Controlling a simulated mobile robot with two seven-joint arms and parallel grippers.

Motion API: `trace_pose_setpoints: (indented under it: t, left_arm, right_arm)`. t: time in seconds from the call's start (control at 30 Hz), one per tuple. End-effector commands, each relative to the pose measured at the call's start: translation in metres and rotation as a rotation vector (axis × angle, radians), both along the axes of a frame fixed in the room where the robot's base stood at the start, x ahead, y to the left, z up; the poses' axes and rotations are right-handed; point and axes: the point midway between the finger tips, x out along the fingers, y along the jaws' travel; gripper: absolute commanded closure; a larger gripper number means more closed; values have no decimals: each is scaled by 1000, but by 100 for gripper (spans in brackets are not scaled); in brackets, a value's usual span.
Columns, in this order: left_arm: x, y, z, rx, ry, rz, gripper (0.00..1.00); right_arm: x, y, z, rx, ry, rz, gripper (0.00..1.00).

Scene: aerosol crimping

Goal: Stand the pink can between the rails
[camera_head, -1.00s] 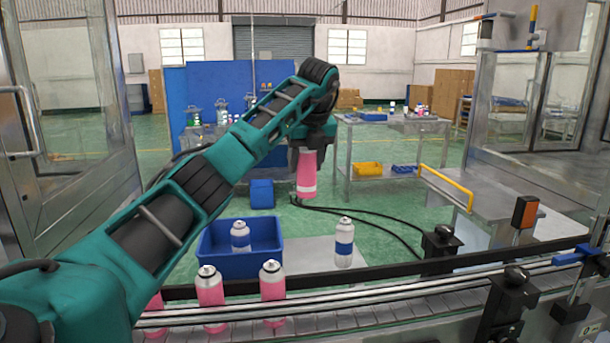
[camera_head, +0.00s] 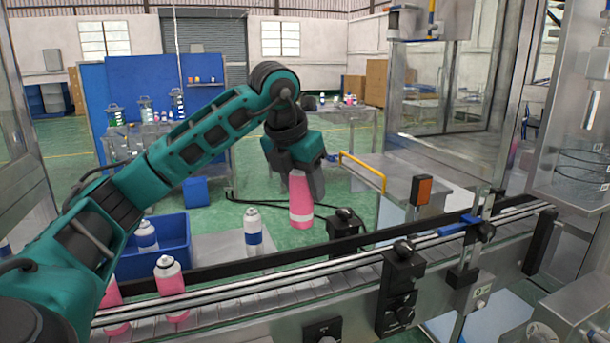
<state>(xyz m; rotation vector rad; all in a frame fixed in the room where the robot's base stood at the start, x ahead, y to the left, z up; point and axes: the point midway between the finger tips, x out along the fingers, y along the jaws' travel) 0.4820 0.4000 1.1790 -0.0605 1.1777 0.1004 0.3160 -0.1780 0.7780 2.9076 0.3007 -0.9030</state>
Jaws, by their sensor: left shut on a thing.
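The pink can (camera_head: 301,205) has a pale band and hangs nearly upright, slightly tilted, below my left gripper (camera_head: 297,172). My left gripper is shut on it, around its upper end, which the gripper hides. The can is in the air, and in the picture it shows just above the far black rail. The near metal rail (camera_head: 250,286) runs along the conveyor (camera_head: 270,299), with the black rail (camera_head: 285,256) behind it. Two pink cans stand on the conveyor at the left: one (camera_head: 169,276) shows well, the other (camera_head: 113,304) is partly behind my arm. My right gripper is not in view.
A white and blue can (camera_head: 253,231) stands behind the conveyor, beside a blue bin (camera_head: 174,247) with another such can (camera_head: 146,235). Black clamps (camera_head: 402,272) and an orange sensor block (camera_head: 421,190) stand along the line. The conveyor is bare right of the standing pink cans.

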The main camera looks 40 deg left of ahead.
Motion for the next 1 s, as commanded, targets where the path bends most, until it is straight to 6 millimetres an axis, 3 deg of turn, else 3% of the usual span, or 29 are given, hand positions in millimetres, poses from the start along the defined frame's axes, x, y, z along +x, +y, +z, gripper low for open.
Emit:
trace_pose_setpoints:
  t: [0.67,1.0]
  left_arm:
    - [0,0,-50,0,1,1,79]
    - [0,0,-79,0,-1,1,79]
  right_arm:
    - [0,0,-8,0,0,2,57]
    - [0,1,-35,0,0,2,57]
